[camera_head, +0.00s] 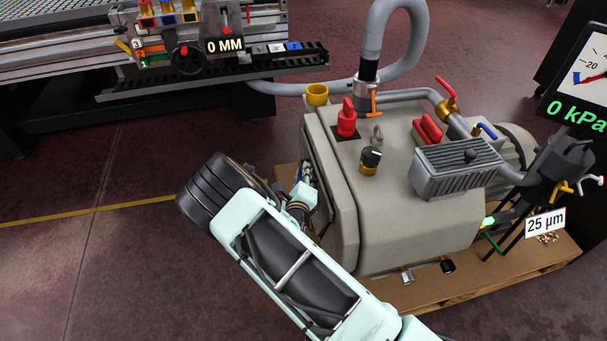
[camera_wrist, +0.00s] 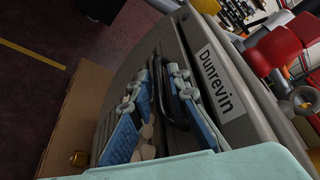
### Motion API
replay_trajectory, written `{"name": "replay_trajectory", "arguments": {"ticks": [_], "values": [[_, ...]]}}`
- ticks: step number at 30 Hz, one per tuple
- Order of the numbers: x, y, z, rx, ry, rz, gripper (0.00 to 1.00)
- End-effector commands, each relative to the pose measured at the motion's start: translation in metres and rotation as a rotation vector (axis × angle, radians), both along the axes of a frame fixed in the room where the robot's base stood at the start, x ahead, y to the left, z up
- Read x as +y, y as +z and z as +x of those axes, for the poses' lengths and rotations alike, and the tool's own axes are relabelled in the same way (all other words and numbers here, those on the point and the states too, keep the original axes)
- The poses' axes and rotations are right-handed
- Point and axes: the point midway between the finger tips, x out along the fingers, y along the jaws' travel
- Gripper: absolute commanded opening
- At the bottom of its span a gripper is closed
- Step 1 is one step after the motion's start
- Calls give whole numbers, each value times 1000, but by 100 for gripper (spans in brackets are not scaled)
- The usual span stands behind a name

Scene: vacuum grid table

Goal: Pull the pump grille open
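The pump (camera_head: 410,210) is a large beige-grey machine on a wooden pallet. Its grille (camera_wrist: 142,68) is on the face turned to the left in the head view, seen edge-on there and partly hidden by my arm. A black bar handle (camera_wrist: 172,97) stands out from the grille in the wrist view. My gripper (camera_wrist: 160,74) is open, with one blue-padded finger on each side of the handle. A gap shows between the left finger and the handle; whether the right finger touches it I cannot tell. In the head view my gripper (camera_head: 303,192) is mostly hidden.
A "Dunrevin" label (camera_wrist: 218,82) is on the housing beside the grille. A red knob (camera_head: 347,120), a black dial (camera_head: 370,158), hoses and a gauge screen (camera_head: 583,85) are on or by the pump. The vacuum table (camera_head: 75,55) stands behind. The floor at left is clear.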

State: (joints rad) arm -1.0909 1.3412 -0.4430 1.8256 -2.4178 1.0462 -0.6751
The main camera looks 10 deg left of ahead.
Motion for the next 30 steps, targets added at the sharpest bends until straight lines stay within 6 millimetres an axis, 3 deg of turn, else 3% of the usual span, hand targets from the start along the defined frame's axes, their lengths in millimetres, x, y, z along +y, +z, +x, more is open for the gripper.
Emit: {"name": "replay_trajectory", "arguments": {"ticks": [7, 12, 30], "values": [[0, 0, 1, 1, -1, 0, 16], [0, 0, 1, 1, -1, 0, 0], [3, -2, -1, -8, 0, -19, 0]]}}
